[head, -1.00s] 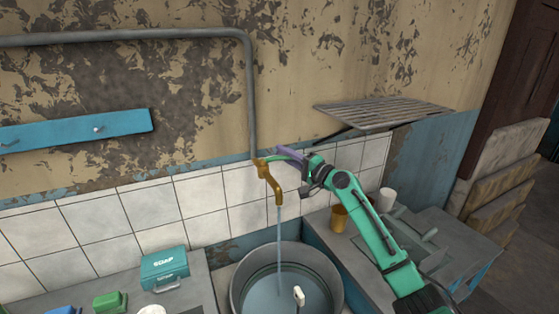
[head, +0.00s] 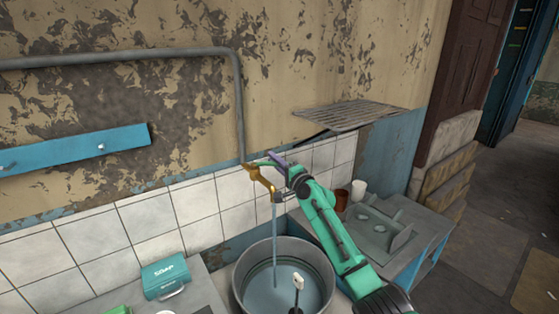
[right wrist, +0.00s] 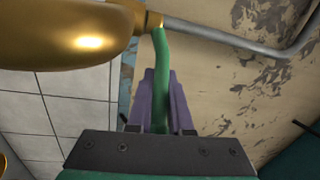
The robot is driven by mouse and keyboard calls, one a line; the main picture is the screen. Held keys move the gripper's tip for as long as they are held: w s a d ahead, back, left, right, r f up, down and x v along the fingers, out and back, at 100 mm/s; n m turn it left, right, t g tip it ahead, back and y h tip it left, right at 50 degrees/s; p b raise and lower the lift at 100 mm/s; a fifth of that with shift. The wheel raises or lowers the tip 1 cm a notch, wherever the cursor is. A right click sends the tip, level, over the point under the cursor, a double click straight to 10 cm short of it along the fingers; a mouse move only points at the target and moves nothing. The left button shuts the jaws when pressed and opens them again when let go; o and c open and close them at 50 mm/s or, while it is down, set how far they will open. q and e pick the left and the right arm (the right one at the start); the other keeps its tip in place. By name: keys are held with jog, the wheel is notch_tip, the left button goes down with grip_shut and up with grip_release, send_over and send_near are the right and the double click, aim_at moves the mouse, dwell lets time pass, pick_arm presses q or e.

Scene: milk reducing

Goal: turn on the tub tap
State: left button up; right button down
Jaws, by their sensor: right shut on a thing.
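The brass tub tap (head: 262,178) is on the tiled wall under a grey pipe, and a stream of water (head: 275,240) runs from its spout into the round metal tub (head: 239,286). My right gripper (head: 279,160) is at the tap's green handle. In the right wrist view, the purple fingers of my right gripper (right wrist: 157,95) are shut on the green handle (right wrist: 162,58), beside the large brass body of the tap (right wrist: 80,38). My left gripper is not in view.
A teal soap box (head: 165,277) stands on the counter left of the tub. A brown cup (head: 341,199) and a white cup (head: 358,190) stand at the right. A slatted rack (head: 350,115) juts from the wall above. A small white-tipped object (head: 298,281) shows over the tub.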

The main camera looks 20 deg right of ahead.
jog(key=c, duration=0.8)
grip_release()
jog(key=shift+c, duration=0.2)
jog(key=shift+w, duration=0.1)
jog(key=b+v, duration=0.1)
jog(key=v, duration=1.3)
jog(key=shift+s+d+b, duration=0.2)
jog(key=shift+s+b, duration=0.05)
jog(key=shift+b, duration=0.15)
